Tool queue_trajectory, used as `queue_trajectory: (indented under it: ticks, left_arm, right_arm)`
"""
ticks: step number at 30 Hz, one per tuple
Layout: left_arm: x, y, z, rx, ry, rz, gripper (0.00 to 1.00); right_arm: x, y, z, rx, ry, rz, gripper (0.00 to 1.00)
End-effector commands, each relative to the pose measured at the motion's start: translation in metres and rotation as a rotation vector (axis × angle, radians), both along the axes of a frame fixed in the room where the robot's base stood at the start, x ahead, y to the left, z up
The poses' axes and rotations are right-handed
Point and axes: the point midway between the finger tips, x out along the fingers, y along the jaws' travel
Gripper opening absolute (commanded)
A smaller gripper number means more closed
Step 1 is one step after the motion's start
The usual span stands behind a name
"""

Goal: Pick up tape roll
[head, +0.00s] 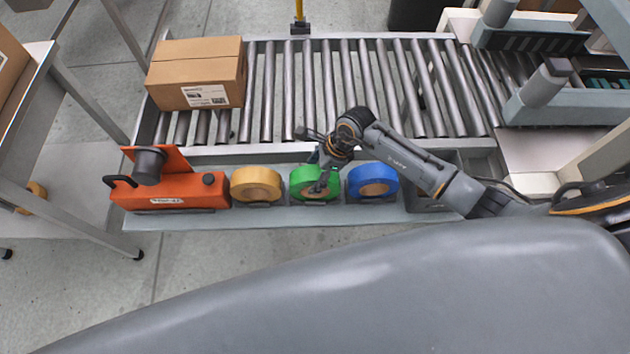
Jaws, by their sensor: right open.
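Three tape rolls stand in a row on a narrow grey shelf (290,215) along the near side of the roller conveyor. The tan roll (256,178) is on the left, the green roll (304,178) in the middle and the blue roll (372,176) on the right. My right gripper (322,180) is open at the green roll, its fingers pointing down over the roll's front. It partly hides the green roll, and I cannot tell whether the fingers touch it. My left gripper is not in view.
An orange tape dispenser (175,190) with a black handle stands left of the rolls. A cardboard box (197,72) sits on the roller conveyor (330,85) at the left. A grey machine (555,95) stands at the right. The middle rollers are clear.

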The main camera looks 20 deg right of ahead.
Motion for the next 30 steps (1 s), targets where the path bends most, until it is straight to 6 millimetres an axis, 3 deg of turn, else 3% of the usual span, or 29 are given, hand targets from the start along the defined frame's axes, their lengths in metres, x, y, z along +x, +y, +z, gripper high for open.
queue_trajectory:
  ticks: [6,15,25,30]
  left_arm:
    - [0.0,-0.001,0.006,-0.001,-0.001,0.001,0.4]
    - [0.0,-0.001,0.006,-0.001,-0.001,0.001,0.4]
    - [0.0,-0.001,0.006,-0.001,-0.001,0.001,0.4]
    - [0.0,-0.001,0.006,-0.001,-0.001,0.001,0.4]
  right_arm:
    - [0.001,0.013,-0.024,0.001,0.001,-0.001,0.72]
    - [0.002,0.014,-0.027,0.0,-0.001,-0.001,0.7]
    - [0.002,0.013,-0.027,0.0,-0.001,-0.001,0.02]
    - [0.003,0.014,-0.026,0.001,-0.002,-0.001,0.0]
